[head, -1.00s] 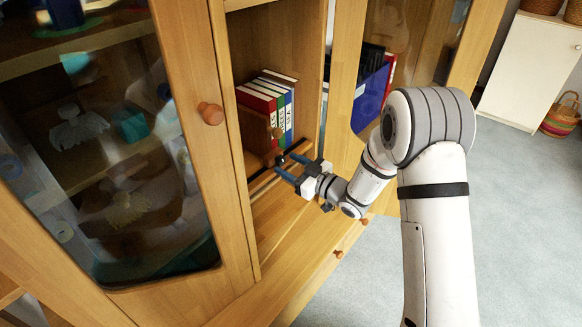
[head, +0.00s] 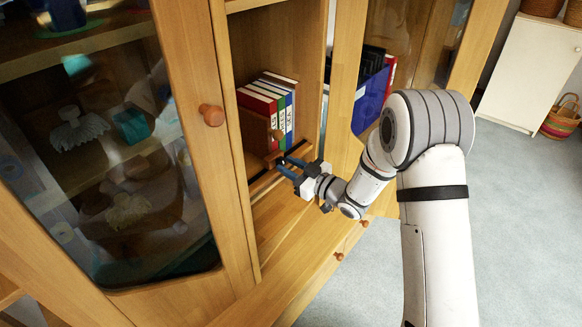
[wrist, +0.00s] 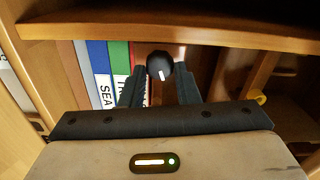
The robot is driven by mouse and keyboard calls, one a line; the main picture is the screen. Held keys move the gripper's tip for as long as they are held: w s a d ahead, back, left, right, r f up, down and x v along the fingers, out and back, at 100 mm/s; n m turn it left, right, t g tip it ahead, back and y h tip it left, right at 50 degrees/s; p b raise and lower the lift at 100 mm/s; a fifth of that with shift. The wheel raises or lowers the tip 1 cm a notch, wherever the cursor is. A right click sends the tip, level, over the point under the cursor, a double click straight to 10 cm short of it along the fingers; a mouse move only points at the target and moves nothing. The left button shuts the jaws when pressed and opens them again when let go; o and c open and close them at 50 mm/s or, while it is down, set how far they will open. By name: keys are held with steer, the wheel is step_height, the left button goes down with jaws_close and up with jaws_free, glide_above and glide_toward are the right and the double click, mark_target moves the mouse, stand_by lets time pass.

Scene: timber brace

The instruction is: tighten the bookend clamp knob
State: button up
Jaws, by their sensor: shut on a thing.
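The black round clamp knob (wrist: 160,66) with a white mark sits between my fingertips in the wrist view. My gripper (wrist: 160,84) is shut on it, with one dark finger on each side. In the head view my gripper (head: 282,163) reaches into the open cabinet bay from the right, low in front of the books, and its blue fingers hide most of the knob. A wooden bookend (head: 256,133) stands upright against the row of books. The clamp under it is too small and covered to make out.
Red, blue, green and white books (head: 283,97) stand upright behind the bookend. A glass cabinet door (head: 110,150) with a round wooden pull (head: 211,115) stands close on the left. Another open door with a blue holder (head: 370,97) is on the right. A shelf edge (wrist: 180,32) crosses the wrist view's top.

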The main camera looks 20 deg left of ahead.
steer(key=shift+a+r+m+p, duration=0.15)
steer(key=shift+m+p, duration=0.95)
steer(key=shift+m, duration=0.6)
steer(key=shift+w+m+p, duration=0.1)
steer(key=shift+m+p, duration=1.4)
steer(key=shift+m, duration=1.4)
steer(key=o, duration=1)
steer(key=shift+f, duration=0.2)
steer(key=shift+c, duration=0.2)
steer(key=p+v, duration=0.1)
steer(key=v, duration=0.7)
steer(key=shift+c, duration=0.2)
